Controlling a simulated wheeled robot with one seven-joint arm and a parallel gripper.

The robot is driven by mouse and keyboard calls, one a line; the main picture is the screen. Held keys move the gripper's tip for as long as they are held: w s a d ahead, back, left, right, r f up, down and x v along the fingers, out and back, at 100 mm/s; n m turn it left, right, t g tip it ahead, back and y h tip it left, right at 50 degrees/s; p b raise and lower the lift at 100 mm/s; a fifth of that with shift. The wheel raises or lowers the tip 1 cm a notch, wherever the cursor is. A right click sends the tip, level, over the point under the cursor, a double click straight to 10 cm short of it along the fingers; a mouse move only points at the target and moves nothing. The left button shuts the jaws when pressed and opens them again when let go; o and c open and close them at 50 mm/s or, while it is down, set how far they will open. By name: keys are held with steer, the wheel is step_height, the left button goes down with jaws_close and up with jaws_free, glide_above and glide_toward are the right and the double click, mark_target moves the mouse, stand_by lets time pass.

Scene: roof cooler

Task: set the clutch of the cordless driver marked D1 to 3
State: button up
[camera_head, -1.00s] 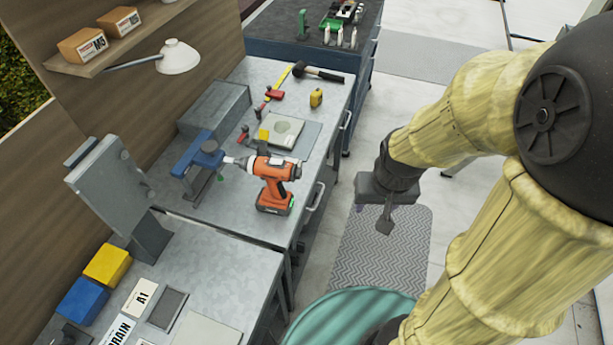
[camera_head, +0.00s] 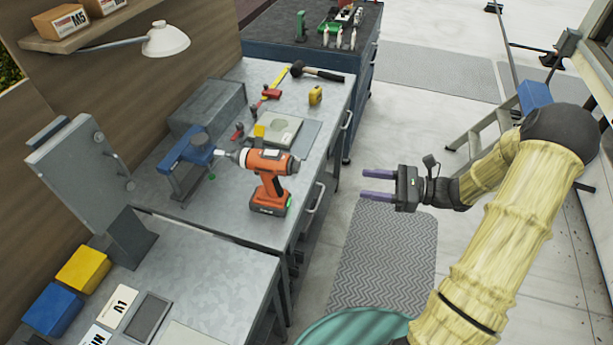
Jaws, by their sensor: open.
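An orange and black cordless driver (camera_head: 268,184) stands upright on its battery on the grey metal bench, near its front edge. Its nose points left, towards a blue vise (camera_head: 195,152). A grey collar shows at the driver's front, but no clutch numbers or D1 mark can be read. My gripper (camera_head: 378,187) is open and empty, with its two purple fingers pointing left. It is in the air over the floor, to the right of the driver and apart from it.
A yellow block (camera_head: 315,95), a hammer (camera_head: 318,73) and a scale-like device (camera_head: 279,129) lie farther back on the bench. A drawer handle (camera_head: 314,197) sticks out in front. A teal round object (camera_head: 355,329) stands at the bottom. A step ladder (camera_head: 488,135) stands at right.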

mark_target(296, 167)
steer(key=shift+w+d+m+t+y, duration=0.3)
steer(key=shift+t, duration=0.1)
steer(key=p+x, duration=0.4)
steer(key=x, duration=1.3)
steer(key=shift+a, duration=0.25)
steer(key=c, duration=1)
